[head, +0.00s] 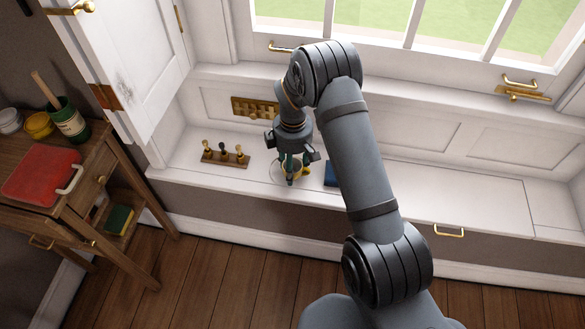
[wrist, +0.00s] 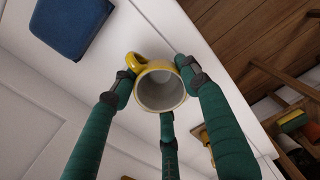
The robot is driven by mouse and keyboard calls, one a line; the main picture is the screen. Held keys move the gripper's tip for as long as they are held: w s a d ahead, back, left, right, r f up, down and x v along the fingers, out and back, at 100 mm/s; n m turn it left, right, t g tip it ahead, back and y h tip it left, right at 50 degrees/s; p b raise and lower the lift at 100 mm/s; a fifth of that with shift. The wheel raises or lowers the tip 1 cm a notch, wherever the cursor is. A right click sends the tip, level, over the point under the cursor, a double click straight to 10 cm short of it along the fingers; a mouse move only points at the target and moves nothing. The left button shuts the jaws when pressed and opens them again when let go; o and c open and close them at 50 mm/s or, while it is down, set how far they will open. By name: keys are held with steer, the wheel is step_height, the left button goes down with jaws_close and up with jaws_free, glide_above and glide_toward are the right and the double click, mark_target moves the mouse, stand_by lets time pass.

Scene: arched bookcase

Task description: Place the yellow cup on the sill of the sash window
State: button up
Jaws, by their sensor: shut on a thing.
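The yellow cup (wrist: 160,90), white inside with a yellow handle, shows in the wrist view with its open mouth facing the camera. The three green fingers of my gripper (wrist: 163,82) are closed around it. In the head view my gripper (head: 292,170) points down over the white window seat (head: 400,185), with a bit of the yellow cup (head: 306,171) showing beside the fingers. I cannot tell whether the cup touches the seat. The sash window (head: 385,20) is at the top, above its white sill (head: 425,85); my arm hides part of the sill.
A blue object (head: 330,174) lies on the seat close right of my gripper. A rack with brass pegs (head: 226,154) stands to the left. A wooden side table (head: 90,170) with a red case (head: 42,176) and jars is at far left, near an open white shutter (head: 130,60).

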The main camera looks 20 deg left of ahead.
steer(key=shift+f, duration=0.15)
steer(key=o, duration=1.2)
step_height(320, 180, up, 11)
steer(key=p, duration=0.2)
steer(key=shift+w, duration=0.15)
steer(key=shift+r, duration=0.7)
steer(key=shift+c, duration=0.9)
steer(key=c, duration=0.5)
